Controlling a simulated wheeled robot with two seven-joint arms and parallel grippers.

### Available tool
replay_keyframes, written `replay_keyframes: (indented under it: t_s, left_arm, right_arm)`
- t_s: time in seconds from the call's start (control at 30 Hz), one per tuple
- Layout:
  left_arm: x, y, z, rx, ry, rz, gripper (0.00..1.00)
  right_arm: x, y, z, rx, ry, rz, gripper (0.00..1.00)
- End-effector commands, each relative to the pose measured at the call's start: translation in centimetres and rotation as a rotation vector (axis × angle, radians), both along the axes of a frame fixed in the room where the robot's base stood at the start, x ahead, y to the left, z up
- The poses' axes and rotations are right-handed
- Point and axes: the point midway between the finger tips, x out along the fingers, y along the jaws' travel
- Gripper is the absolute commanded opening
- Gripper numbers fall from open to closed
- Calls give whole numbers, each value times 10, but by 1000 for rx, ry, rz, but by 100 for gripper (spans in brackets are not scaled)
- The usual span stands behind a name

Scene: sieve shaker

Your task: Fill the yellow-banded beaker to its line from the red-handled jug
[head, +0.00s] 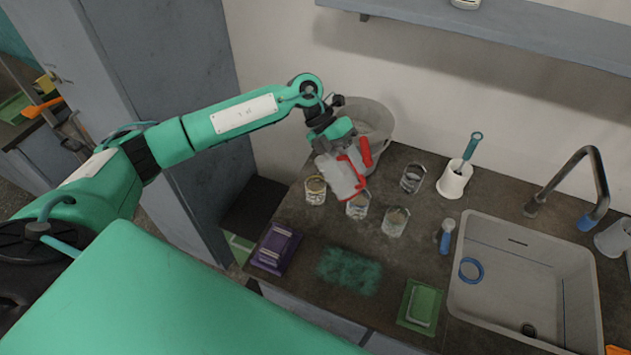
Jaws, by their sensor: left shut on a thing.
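My left gripper (349,152) is shut on the red handle of the jug (338,176). The jug is pale and see-through and is tilted, its lower left part close to the yellow-banded beaker (315,190). That beaker stands upright on the dark counter, left of the other beakers. I cannot tell whether the jug touches it, whether anything is flowing, or how full the beaker is. My right gripper is not in view.
Other clear beakers stand close by: one (357,206) below the jug, one (395,221) right of it, one (411,179) farther back. A large pale bucket (378,121) stands behind the gripper. A white holder (454,181) and the sink (508,285) are at right.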

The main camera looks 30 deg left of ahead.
Motion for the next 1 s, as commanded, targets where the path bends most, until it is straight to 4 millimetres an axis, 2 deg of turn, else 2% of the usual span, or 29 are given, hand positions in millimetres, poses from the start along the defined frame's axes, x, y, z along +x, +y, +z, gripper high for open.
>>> replay_keyframes:
  t_s: [1.0]
  left_arm:
    - [1,5,-1,-62,13,1,7]
  right_arm:
    - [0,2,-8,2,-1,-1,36]
